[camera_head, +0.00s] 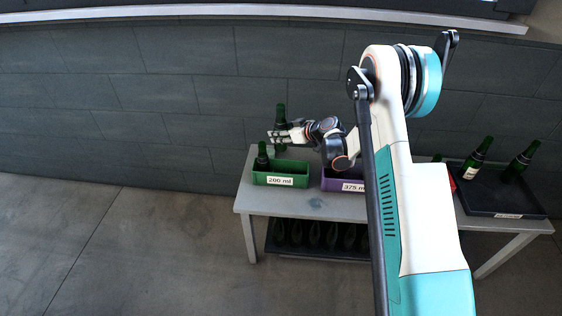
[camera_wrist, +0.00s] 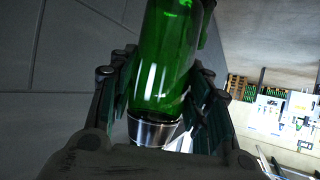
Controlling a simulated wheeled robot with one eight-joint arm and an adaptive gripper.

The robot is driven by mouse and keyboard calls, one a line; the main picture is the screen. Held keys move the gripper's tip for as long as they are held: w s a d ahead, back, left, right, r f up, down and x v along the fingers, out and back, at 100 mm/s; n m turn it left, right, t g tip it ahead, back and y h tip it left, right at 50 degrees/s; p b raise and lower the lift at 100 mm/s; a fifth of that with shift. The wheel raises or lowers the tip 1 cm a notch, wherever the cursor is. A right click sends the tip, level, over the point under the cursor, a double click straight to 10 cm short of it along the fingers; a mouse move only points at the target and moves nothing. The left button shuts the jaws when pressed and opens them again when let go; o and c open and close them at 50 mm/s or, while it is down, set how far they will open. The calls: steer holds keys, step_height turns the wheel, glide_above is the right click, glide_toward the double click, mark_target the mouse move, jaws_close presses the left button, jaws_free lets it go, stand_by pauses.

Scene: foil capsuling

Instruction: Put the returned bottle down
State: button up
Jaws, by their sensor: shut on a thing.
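My gripper (camera_head: 285,137) is shut on a green bottle (camera_head: 280,115), held over the left end of the table, at the green crate.
A purple crate (camera_head: 328,183) labelled 375 ml stands to the right, partly behind my arm. A dark tray (camera_head: 478,198) with two tilted bottles (camera_head: 477,158) (camera_head: 521,160) is at the table's right end. Several dark bottles (camera_head: 315,236) stand on the lower shelf. The table's front strip (camera_head: 290,205) is clear.

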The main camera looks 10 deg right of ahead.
step_height(320, 180, down, 12)
steer(key=b, duration=0.3)
steer(key=shift+r+b, duration=0.25)
steer(key=shift+b, duration=0.05)
steer(key=shift+f, duration=0.15)
steer(key=shift+f, duration=0.35)
steer(key=shift+f, duration=0.15)
steer(key=o, duration=1.2)
